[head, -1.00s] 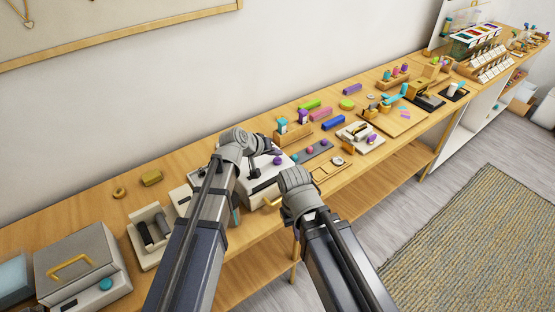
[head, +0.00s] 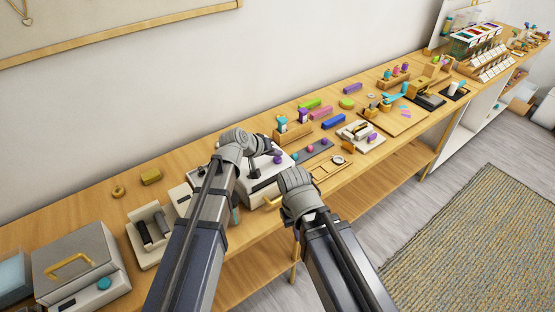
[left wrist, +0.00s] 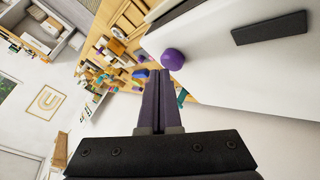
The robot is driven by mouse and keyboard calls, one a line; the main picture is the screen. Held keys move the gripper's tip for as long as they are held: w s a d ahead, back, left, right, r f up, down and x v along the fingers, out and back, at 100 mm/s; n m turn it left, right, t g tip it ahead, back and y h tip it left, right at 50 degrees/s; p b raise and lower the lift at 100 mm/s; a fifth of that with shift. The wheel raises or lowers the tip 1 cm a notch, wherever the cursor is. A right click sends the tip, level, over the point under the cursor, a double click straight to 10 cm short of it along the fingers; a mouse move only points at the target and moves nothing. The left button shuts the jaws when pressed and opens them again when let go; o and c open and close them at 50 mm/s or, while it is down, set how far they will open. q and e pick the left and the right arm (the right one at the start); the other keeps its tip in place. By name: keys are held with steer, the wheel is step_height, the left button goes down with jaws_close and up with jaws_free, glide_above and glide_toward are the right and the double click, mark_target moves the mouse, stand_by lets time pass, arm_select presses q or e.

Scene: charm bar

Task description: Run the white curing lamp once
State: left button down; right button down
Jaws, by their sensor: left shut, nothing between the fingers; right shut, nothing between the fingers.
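The white curing lamp (head: 264,188) is a pale box on the bench, partly hidden behind my left arm in the head view. It has a purple button (head: 277,160), a dark slab on top and a gold handle (head: 271,204) at the front. In the left wrist view, its white body (left wrist: 235,75) and purple button (left wrist: 173,59) are close by. My left gripper (head: 266,150) is shut and empty, its fingertips (left wrist: 157,74) just short of the button in the picture; contact cannot be told. My right gripper (head: 296,180) is shut in front of the lamp, its fingers mostly hidden.
A grey-topped box (head: 85,255) with a gold handle and teal button stands at the left. A white tray with dark rollers (head: 152,226) lies between. Right of the lamp are a grey mat with small balls (head: 312,152), coloured blocks and tools. Floor in front is clear.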

mark_target(276, 160)
arm_select(q)
steer(key=shift+f+b, duration=0.5)
steer(key=shift+f, duration=0.05)
stand_by(0.8)
steer(key=shift+r, duration=0.1)
steer(key=shift+r+p, duration=0.9)
steer(key=shift+p, duration=0.05)
step_height(276, 160, up, 5)
steer(key=p, duration=0.5)
stand_by(0.4)
